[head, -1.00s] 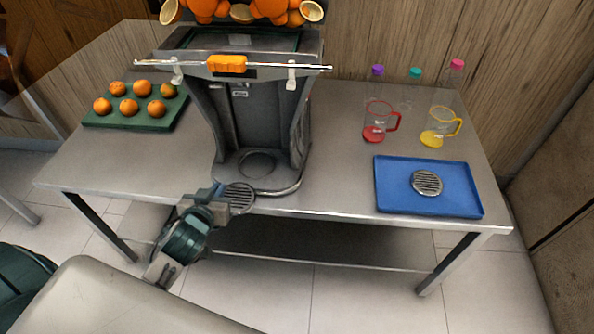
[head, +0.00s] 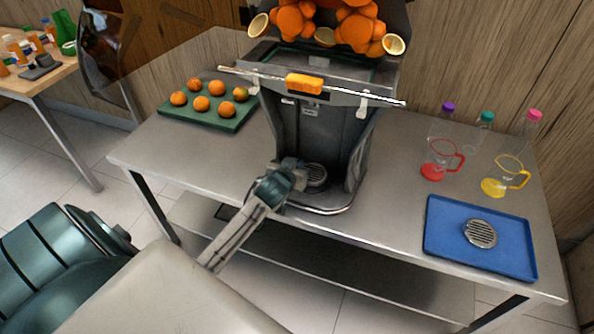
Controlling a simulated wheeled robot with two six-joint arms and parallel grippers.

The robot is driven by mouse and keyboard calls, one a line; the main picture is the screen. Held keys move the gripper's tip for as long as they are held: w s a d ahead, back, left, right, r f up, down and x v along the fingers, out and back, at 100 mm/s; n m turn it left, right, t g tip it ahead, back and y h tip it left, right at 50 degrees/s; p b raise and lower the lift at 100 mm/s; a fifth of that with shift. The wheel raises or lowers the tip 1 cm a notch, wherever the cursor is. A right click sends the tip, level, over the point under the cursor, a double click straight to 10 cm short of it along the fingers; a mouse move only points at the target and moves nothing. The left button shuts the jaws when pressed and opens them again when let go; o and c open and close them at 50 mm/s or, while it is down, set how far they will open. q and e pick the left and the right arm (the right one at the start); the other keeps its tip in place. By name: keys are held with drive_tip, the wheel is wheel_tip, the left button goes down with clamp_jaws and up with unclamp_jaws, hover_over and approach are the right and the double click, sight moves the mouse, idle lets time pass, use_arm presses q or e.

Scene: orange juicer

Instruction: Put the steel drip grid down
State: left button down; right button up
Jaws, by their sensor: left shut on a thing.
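A round slotted steel drip grid (head: 316,176) shows at the base of the dark juicer (head: 322,130). My left gripper (head: 301,171) reaches in from the front left and is shut on this grid's near left side. The grid is over the juicer's base, about where the round recess was seen; whether it touches the base I cannot tell. The gripper hides part of the grid and base. A second steel grid (head: 480,233) lies on the blue tray (head: 438,240) at the right. My right gripper is not in view.
A green board (head: 190,118) with several oranges stands left of the juicer. A red jug (head: 437,163), a yellow jug (head: 500,180) and capped bottles stand at the right. The steel table (head: 175,150) is bare between the board and the juicer.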

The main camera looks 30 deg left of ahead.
use_arm(q)
wheel_tip(320, 180, down, 3)
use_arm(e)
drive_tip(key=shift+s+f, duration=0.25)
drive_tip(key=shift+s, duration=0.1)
use_arm(q)
drive_tip(key=shift+f, duration=0.15)
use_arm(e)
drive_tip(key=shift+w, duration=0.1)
use_arm(q)
drive_tip(key=c, duration=1.6)
unclamp_jaws()
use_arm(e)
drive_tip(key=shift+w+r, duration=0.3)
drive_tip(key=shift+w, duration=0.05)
